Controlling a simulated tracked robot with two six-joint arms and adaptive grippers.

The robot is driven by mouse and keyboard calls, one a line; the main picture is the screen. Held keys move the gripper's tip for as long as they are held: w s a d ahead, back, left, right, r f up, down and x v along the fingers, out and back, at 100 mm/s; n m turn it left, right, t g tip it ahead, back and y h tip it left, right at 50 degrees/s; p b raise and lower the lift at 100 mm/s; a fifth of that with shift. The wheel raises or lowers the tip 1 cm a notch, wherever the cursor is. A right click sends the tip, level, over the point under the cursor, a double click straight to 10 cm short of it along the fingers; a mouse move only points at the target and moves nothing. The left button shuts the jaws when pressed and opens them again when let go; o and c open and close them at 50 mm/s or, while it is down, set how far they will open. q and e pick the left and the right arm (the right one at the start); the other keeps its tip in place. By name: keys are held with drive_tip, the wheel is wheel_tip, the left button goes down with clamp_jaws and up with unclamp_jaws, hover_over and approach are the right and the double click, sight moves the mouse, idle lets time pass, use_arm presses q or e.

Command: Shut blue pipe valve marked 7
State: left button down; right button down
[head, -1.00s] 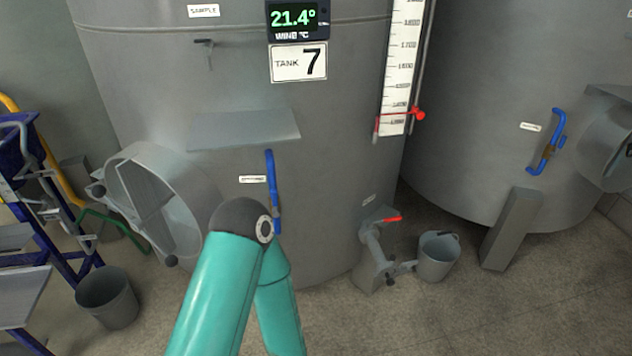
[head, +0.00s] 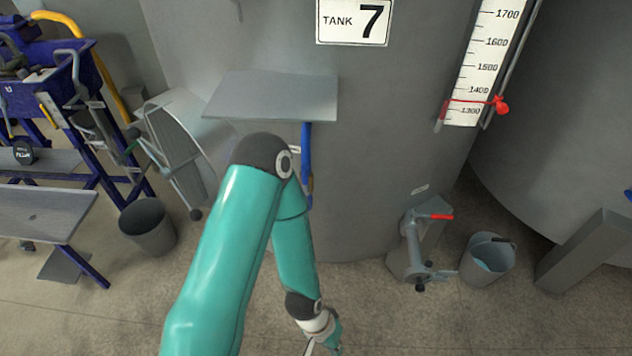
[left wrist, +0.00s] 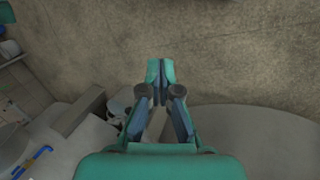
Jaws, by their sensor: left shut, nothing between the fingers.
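The grey tank with the sign "TANK 7" (head: 353,22) stands ahead of me. My left arm covers part of this pipe, and no lever position can be made out. My left gripper (head: 322,346) is low at the bottom edge of the head view, cut off by the frame. In the left wrist view, my left gripper (left wrist: 158,72) has its fingers together over the floor, with nothing between them. My right gripper is out of view.
The grey shelf (head: 272,97) juts from the tank. A drain fitting with a red handle (head: 435,217) and a bucket (head: 488,260) stand at right; another bucket (head: 148,226) and a blue-framed bench (head: 45,212) at left. A blue pipe (left wrist: 32,162) shows in the left wrist view.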

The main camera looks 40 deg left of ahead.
sight(305, 178)
use_arm(q)
drive_tip(key=w+a+r+m+t+y+b, duration=0.25)
drive_tip(key=w+a+m+t+b, duration=0.2)
drive_tip(key=w, duration=0.45)
drive_tip(key=w+a+r+m+t+y+b, duration=0.25)
drive_tip(key=w+t+b, duration=0.3)
drive_tip(key=w, duration=0.35)
drive_tip(key=a+r+m+t+y+b, duration=0.2)
drive_tip(key=a+r+m+y+b, duration=0.1)
drive_tip(key=r, duration=0.4)
drive_tip(key=w+a+r+m+t+y+b, duration=0.1)
drive_tip(key=a+r+m+t+y+b, duration=0.1)
drive_tip(key=a+r+m+y+b, duration=0.1)
wheel_tip(305, 178, up, 4)
drive_tip(key=a+y+b, duration=0.1)
drive_tip(key=a+y, duration=0.1)
drive_tip(key=y, duration=0.1)
drive_tip(key=shift+w+a, duration=0.1)
drive_tip(key=shift+a, duration=0.05)
drive_tip(key=w+a, duration=0.7)
drive_tip(key=a, duration=0.2)
drive_tip(key=shift+a, duration=0.15)
